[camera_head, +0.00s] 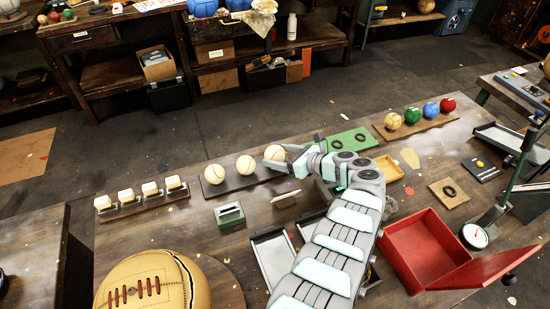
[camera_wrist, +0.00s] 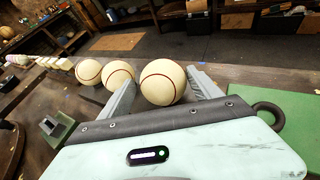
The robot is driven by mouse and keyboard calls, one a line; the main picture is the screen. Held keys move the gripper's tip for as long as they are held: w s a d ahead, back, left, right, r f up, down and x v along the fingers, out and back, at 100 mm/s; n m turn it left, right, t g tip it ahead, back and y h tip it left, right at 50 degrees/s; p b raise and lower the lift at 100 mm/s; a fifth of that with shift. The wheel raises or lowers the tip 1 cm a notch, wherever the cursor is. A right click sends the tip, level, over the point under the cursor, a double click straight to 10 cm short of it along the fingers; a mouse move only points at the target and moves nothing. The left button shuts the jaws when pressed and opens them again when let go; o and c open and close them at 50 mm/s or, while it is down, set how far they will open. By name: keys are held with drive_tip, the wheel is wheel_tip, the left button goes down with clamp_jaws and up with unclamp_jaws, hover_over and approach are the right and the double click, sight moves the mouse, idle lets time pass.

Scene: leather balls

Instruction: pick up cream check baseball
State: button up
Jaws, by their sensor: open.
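Three cream balls with reddish seams stand in a row on a dark strip (camera_head: 232,182): a left ball (camera_head: 214,174), a middle ball (camera_head: 245,165) and a right ball (camera_head: 274,152). A check pattern cannot be made out on any of them. My gripper (camera_head: 283,161) is at the right ball. In the wrist view my gripper (camera_wrist: 161,78) is open, with one finger on either side of that ball (camera_wrist: 163,85). The left finger lies between it and the middle ball (camera_wrist: 119,74). Whether the fingers touch the ball cannot be told.
A green board (camera_head: 350,140) lies right of the balls. Several colored balls stand on a wooden strip (camera_head: 425,125) farther right. Cream blocks (camera_head: 150,189) line the left. A red open box (camera_head: 420,245) and a large laced ball (camera_head: 150,285) are in front.

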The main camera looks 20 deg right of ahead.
sight(268, 153)
drive_tip(key=b+x, duration=0.1)
drive_tip(key=x, duration=0.1)
drive_tip(key=b+x, duration=0.1)
drive_tip(key=x, duration=0.1)
drive_tip(key=shift+d+f+b, duration=0.15)
drive_tip(key=shift+f+b, duration=0.25)
drive_tip(key=shift+f, duration=0.05)
drive_tip(key=shift+w+a, duration=0.35)
drive_tip(key=shift+w, duration=0.15)
drive_tip(key=c, duration=1.3)
drive_tip(key=shift+r, duration=0.15)
wheel_tip(268, 153, up, 20)
drive_tip(key=p, duration=0.5)
drive_tip(key=shift+p, duration=0.35)
